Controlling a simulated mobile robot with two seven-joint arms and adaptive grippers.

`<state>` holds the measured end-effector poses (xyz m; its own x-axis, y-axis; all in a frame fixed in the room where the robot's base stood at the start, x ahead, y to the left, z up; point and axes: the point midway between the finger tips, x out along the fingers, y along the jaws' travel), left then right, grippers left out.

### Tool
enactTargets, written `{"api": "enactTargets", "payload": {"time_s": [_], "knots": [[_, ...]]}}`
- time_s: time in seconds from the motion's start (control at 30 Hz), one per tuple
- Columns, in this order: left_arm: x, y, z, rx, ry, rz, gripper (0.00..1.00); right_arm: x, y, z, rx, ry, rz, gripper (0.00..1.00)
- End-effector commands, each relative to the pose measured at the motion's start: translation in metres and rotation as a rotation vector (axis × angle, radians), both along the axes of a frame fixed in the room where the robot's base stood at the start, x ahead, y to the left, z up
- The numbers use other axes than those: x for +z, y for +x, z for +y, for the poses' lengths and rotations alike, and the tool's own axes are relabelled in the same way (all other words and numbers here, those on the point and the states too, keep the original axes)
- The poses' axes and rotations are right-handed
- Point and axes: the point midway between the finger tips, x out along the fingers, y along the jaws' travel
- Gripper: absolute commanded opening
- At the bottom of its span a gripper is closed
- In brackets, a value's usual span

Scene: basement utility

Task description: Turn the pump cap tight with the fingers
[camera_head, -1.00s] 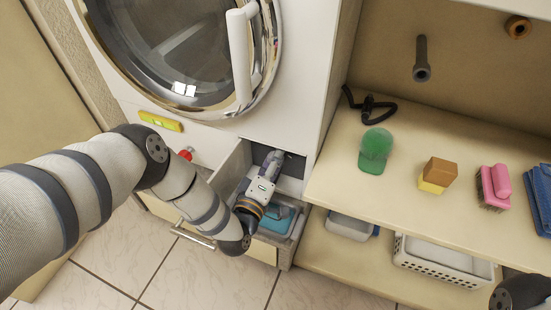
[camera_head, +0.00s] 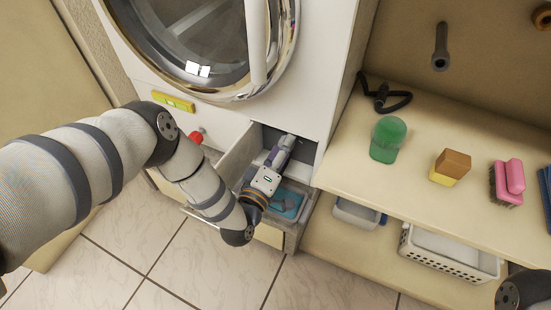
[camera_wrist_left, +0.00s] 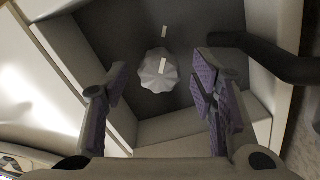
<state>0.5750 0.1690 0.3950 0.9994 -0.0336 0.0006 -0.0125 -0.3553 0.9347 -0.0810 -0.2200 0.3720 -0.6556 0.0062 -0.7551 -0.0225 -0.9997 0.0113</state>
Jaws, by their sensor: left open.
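The pump cap (camera_wrist_left: 158,76) is a pale grey lobed knob on the dark back wall of a recess, seen in the left wrist view. A white mark on the cap lies just below a white mark (camera_wrist_left: 165,32) on the wall. In the head view the cap is hidden. My left gripper (camera_wrist_left: 158,76) is open, its purple-padded fingers spread left and right of the cap and apart from it in the picture. In the head view the left gripper (camera_head: 283,150) reaches into the opening low on the washer's front. My right gripper is out of view.
A dark hose (camera_wrist_left: 265,52) runs along the recess's right side.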

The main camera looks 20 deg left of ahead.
Motion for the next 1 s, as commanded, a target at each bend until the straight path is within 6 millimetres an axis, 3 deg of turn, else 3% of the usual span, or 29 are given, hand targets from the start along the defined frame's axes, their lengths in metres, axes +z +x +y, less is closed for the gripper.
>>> {"api": "enactTargets", "payload": {"time_s": [0.2, 0.4, 0.9, 1.0], "knots": [[-0.002, -0.061, 0.003, 0.001, -0.001, 0.007, 0.52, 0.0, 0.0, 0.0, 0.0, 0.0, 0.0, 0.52], [-0.001, -0.095, 0.004, 0.001, 0.001, 0.004, 0.52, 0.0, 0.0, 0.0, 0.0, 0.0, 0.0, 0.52], [-0.001, -0.101, 0.004, 0.001, 0.002, 0.004, 0.52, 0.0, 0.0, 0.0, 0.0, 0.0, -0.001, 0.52], [-0.02, -0.117, 0.003, -0.034, 0.054, 0.099, 0.52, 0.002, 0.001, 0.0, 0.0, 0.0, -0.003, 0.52]]}}
